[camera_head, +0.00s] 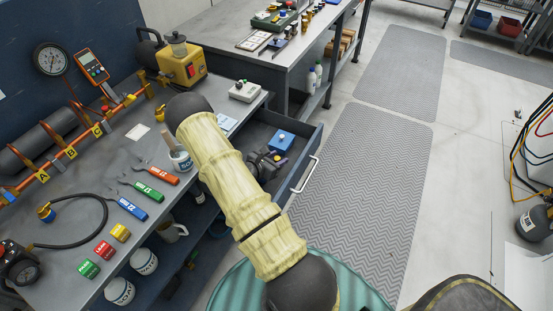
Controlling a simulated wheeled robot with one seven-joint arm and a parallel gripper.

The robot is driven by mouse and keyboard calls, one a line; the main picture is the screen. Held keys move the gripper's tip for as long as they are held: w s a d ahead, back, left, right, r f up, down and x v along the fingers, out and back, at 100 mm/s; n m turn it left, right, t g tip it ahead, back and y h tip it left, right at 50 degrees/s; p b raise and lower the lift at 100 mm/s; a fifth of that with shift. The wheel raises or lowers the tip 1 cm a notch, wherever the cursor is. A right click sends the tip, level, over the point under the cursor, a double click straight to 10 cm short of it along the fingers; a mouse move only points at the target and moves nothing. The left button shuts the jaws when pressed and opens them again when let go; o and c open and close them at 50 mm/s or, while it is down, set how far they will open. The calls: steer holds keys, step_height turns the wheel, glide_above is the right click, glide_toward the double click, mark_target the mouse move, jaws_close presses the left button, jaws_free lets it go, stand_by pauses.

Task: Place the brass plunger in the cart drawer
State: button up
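The drawer (313,144) is pulled open at the bench's right end, its pale handle facing the floor mat. My arm in its cream sleeve crosses the middle of the view and hides the drawer's left part. My gripper (269,164) appears as dark grey parts inside or just over the drawer, beside the arm. A small brass-coloured bit, possibly the brass plunger (279,159), shows at the gripper's end. It is too small to tell whether the fingers hold it or whether it rests on the drawer floor.
A blue box (281,141) sits in the drawer near the gripper. The bench carries orange, green and blue-handled tools (143,191), coloured blocks (104,249), a hose (85,198) and a yellow machine (182,63). White tubs stand below. Floor mats (365,170) on the right are clear.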

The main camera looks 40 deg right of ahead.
steer(key=shift+o, duration=1)
steer(key=shift+s+a+f, duration=0.1)
steer(key=shift+f, duration=0.15)
steer(key=shift+r, duration=0.1)
steer(key=shift+r+p, duration=0.7)
steer(key=v, duration=1.1)
steer(key=shift+a+b, duration=0.3)
steer(key=shift+b, duration=0.1)
steer(key=shift+r, duration=0.25)
